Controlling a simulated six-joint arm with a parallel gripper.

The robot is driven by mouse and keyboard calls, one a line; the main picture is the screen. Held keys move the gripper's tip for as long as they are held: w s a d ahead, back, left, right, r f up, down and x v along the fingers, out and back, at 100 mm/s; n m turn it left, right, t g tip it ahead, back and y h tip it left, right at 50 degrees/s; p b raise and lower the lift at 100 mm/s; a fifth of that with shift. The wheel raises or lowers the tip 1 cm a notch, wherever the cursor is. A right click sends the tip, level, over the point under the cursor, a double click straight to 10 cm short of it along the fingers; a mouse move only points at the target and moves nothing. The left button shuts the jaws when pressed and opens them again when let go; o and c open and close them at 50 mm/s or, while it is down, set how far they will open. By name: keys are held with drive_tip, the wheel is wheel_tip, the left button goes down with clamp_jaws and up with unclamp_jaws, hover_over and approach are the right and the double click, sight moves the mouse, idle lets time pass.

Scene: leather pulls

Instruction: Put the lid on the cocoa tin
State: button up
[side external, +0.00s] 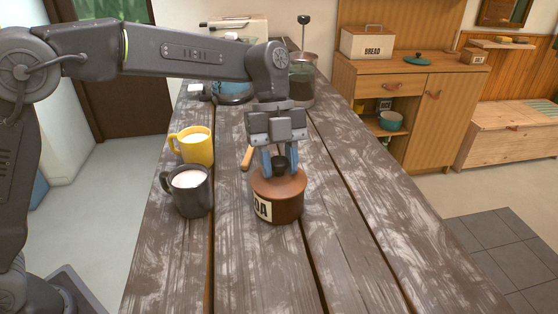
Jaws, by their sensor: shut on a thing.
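The cocoa tin (287,213) is a squat brown cylinder standing upright on the table, with a pale label partly in view on its left side. Its brown lid (292,187) with a dark round knob lies level over the tin's mouth. I cannot tell whether a thin gap is left between lid and tin. My gripper (279,164) points straight down above the tin, its blue-grey fingers shut on the knob. The fingers hide part of the knob and the lid's middle.
A dark mug (193,196) and a yellow mug (197,150) stand left of the tin. A wooden-handled thing (247,158) lies behind it. A glass press (302,80) stands farther back. The plank table (370,240) is clear at right and in front.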

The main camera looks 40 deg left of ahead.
drive_tip(key=o, duration=1)
drive_tip(key=shift+r, duration=3.45)
